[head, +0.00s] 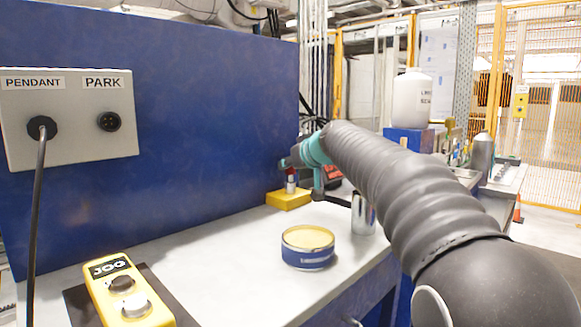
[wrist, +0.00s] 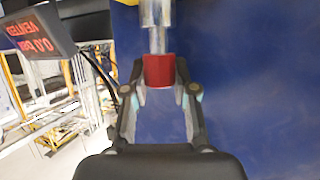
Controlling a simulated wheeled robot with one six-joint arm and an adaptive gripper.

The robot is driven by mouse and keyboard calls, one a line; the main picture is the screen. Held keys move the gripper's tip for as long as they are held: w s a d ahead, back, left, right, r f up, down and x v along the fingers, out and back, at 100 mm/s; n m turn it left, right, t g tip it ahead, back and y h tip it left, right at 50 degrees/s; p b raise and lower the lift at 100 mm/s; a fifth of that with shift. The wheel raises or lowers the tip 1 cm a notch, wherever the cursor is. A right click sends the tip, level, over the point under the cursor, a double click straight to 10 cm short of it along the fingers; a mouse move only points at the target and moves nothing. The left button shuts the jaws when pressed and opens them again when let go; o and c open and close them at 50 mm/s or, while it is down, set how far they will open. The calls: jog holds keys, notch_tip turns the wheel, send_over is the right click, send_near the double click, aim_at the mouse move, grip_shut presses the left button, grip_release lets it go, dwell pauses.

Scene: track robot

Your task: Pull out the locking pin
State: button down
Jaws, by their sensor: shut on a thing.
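The locking pin has a red head (wrist: 158,71) and a bare metal shaft (wrist: 157,40) in the wrist view. The shaft runs up the picture to a wider metallic sleeve (wrist: 157,12); how deep it sits there I cannot tell. My gripper (wrist: 160,80) is shut on the red head, with one finger on each side. In the head view my gripper (head: 293,163) is above a yellow block (head: 289,200) on the bench. The red head (head: 291,171) and a pale metallic piece show between them, partly hidden by my gripper.
A blue panel (head: 200,100) stands close behind my gripper. A blue-and-cream tin (head: 308,250) and a shiny metal cylinder (head: 363,214) stand nearby on the pale bench (head: 235,270). A yellow JOG box (head: 128,290) lies front left. The wrist view shows a red-lettered display (wrist: 35,40).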

jog(key=shift+r, duration=1.7)
